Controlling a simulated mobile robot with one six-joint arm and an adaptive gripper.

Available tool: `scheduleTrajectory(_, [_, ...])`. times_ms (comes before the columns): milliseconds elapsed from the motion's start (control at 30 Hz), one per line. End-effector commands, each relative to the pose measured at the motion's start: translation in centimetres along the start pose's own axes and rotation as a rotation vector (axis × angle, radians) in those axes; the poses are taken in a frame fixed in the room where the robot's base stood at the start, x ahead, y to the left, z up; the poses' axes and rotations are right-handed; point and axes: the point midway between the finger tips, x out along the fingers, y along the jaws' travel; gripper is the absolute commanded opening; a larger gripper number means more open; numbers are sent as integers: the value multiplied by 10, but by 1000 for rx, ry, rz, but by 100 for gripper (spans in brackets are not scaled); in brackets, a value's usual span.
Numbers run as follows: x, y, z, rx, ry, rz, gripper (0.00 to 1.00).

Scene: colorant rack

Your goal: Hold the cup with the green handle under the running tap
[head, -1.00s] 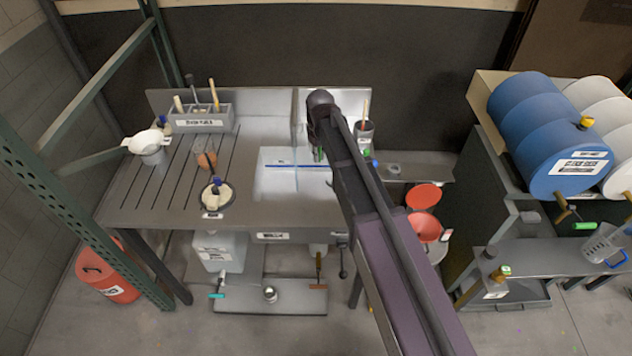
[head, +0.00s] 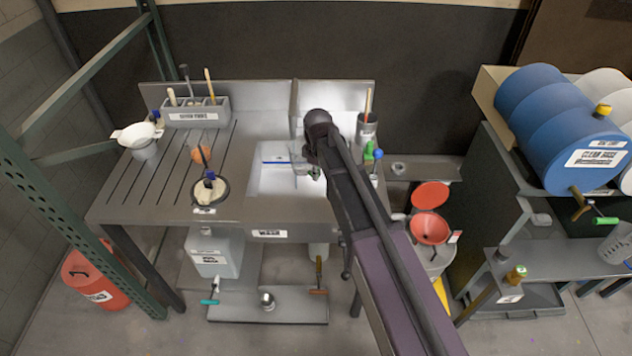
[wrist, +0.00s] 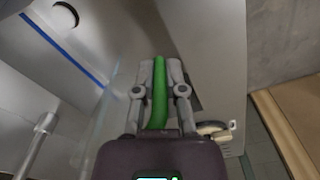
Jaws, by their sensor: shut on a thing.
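My gripper (wrist: 160,70) is shut on the green handle (wrist: 158,98), which runs lengthwise between the two fingers in the wrist view. The cup's body is hard to make out; a faint clear shape lies left of my fingers in the wrist view. I cannot tell whether water runs.
A blue line (wrist: 75,52) and a round dark drain (wrist: 65,14) mark the basin. A dark pot with a brush (head: 367,128) stands right of the sink. Left are a slotted drainboard (head: 165,185) and a brush holder (head: 195,115).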

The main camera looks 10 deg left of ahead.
Motion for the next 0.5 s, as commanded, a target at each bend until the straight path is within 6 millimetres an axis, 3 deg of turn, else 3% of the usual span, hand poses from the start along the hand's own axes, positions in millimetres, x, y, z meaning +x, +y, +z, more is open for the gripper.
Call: scheduleTrajectory(500, [5, -1, 0, -35, 0, 0, 0])
